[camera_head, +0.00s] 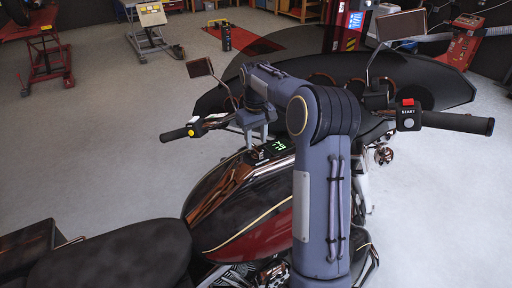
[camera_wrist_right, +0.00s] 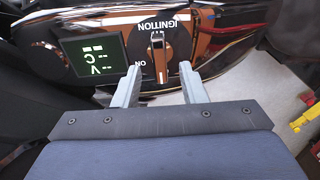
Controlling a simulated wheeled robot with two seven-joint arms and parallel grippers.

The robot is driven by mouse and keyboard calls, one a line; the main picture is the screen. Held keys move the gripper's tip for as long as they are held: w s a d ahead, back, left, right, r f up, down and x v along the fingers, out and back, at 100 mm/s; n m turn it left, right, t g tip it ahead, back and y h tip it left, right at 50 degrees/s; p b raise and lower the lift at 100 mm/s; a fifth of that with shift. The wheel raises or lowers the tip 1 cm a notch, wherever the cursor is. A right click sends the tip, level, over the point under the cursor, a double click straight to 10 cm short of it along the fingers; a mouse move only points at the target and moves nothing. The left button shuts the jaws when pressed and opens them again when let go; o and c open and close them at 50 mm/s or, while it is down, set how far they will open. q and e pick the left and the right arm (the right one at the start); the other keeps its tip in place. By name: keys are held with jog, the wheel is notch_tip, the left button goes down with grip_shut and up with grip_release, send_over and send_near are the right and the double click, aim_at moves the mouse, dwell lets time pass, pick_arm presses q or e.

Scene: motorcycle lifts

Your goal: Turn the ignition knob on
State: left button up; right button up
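The ignition knob (camera_wrist_right: 158,62) shows in the right wrist view on the glossy console panel (camera_wrist_right: 215,38), below the upside-down word IGNITION and beside the word ON. It has an upright bar. My right gripper (camera_wrist_right: 160,80) is open. Its two pale fingers point at the knob, one on each side, with a gap between them; I cannot tell if either touches it. In the head view, my right gripper (camera_head: 254,136) is over the console on the motorcycle's tank (camera_head: 245,205), and the knob cannot be made out there. My left gripper is not in view.
A lit display (camera_wrist_right: 93,56) sits left of the knob. The handlebar has a left grip (camera_head: 176,134) and a right grip (camera_head: 458,123), with mirrors (camera_head: 199,67) and a windshield around my arm. The seat (camera_head: 120,258) is at lower left. Red lifts (camera_head: 47,70) stand farther back.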

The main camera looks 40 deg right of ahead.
aim_at(256, 148)
jog(key=shift+f, duration=1.9)
grip_shut()
